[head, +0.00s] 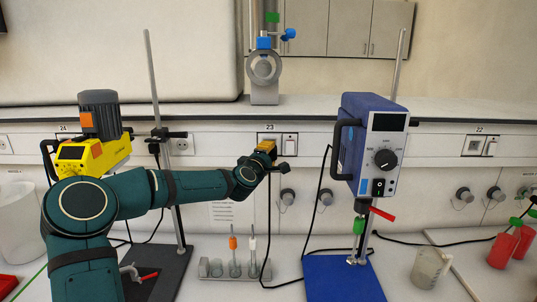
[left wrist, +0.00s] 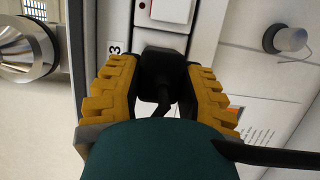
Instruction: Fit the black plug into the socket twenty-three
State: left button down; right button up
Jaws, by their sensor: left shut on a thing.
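My left gripper (head: 270,149) is at the wall panel under the label 23, in front of socket twenty-three (head: 262,137), which it mostly covers. In the left wrist view its two yellow fingers (left wrist: 160,88) are shut on the black plug (left wrist: 162,72), one on each side. The plug's cable runs back toward my wrist and, in the head view, hangs to the bench. The plug's front faces the panel beside a partly hidden label. The plug hides the socket's face, so I cannot tell whether its pins are in. My right gripper is out of view.
A white switch (head: 290,145) sits right of the socket. A blue stirrer unit (head: 373,145) on a stand is farther right. A rack with pipettes (head: 232,268) stands below on the bench. A yellow stirrer unit (head: 95,150) is at left behind my arm.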

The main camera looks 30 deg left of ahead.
pick_arm(q)
jog(key=shift+w+a, duration=0.1)
jog(key=shift+w, duration=0.1)
jog(key=shift+b, duration=0.9)
jog(key=shift+w+a, duration=0.45)
jog(key=shift+w, duration=0.3)
dwell(0.6)
dwell(0.5)
jog(key=shift+b, duration=0.45)
jog(key=shift+w+a, duration=0.5)
jog(key=shift+w, duration=0.25)
jog(key=shift+b, duration=0.35)
dwell(0.5)
jog(key=shift+w, duration=0.15)
